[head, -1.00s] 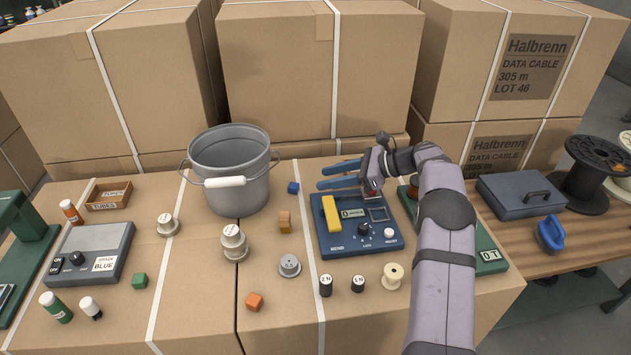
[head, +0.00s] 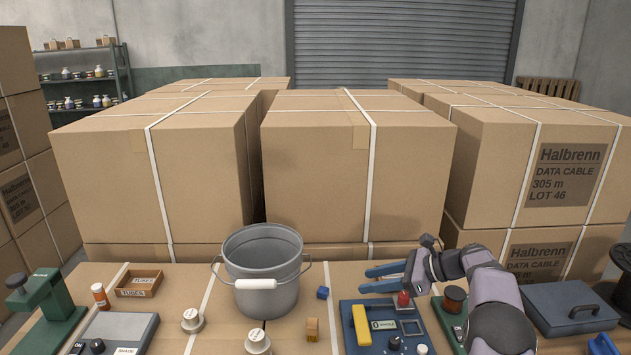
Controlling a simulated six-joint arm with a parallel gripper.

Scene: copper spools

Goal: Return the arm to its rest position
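My gripper (head: 383,277) shows in the head view, right of centre, pointing left. Its two blue fingers are apart with nothing between them. It hangs above the back edge of a blue device (head: 368,340) that has a yellow bar (head: 361,325) and a small display. A red knob (head: 403,300) shows just below the gripper's wrist. My forearm comes in from the lower right, bent at the wrist.
A grey bucket (head: 262,268) with a white handle stands left of the gripper. Large strapped cartons (head: 315,165) rise behind the work surface. A blue-grey case (head: 570,308) sits right.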

